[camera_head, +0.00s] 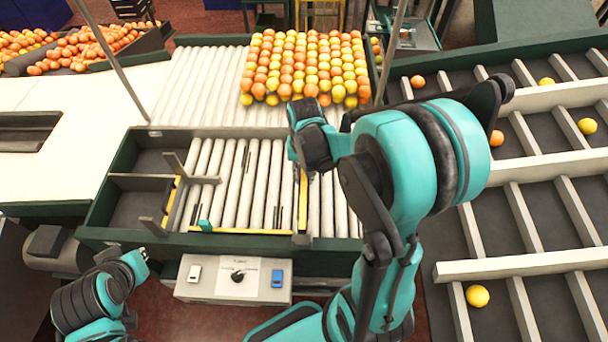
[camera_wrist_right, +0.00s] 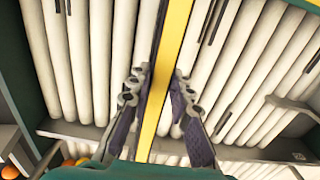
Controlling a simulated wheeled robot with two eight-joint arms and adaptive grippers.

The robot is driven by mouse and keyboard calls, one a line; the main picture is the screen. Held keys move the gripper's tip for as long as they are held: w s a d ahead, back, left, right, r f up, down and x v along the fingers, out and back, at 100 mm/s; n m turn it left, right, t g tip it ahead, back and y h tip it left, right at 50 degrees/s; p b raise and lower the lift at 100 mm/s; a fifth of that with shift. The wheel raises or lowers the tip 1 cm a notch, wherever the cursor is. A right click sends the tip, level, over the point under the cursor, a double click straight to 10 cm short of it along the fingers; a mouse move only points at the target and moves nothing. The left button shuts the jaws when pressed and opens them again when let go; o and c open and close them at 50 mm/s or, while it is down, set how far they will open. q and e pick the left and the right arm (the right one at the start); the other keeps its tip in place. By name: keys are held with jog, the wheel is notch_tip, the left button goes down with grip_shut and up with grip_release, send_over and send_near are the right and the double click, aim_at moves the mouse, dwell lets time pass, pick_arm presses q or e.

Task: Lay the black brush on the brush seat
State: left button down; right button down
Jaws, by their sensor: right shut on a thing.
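My right gripper (camera_head: 306,172) is over the roller bed, pointing down, with its tips partly hidden by my arm in the head view. In the right wrist view its two fingers (camera_wrist_right: 162,78) close on both sides of a long yellow bar with a dark edge (camera_wrist_right: 171,45). The bar (camera_head: 303,202) lies along the rollers in the head view. I cannot pick out a black brush with certainty. Grey brackets (camera_head: 178,167) stand at the left of the roller bed; I cannot tell whether they are the brush seat. My left arm is low at the left, its fingers unclear.
The roller bed (camera_head: 228,175) has a dark green frame. Oranges and yellow fruit (camera_head: 305,68) fill the rollers behind it. A control box (camera_head: 235,280) with a black knob stands in front. Divided lanes (camera_head: 540,215) with a few fruits lie at the right. A pale worktop (camera_head: 75,105) is at the left.

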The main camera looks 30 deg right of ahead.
jog(key=shift+f, duration=0.1)
jog(key=shift+f+b, duration=0.55)
jog(key=shift+b, duration=0.1)
jog(key=shift+f, duration=0.1)
jog(key=shift+f+b, duration=0.5)
jog(key=shift+b, duration=0.1)
jog(key=c, duration=1.3)
grip_release()
jog(key=shift+r, duration=0.1)
notch_tip(320, 180, up, 12)
jog(key=shift+f, duration=0.1)
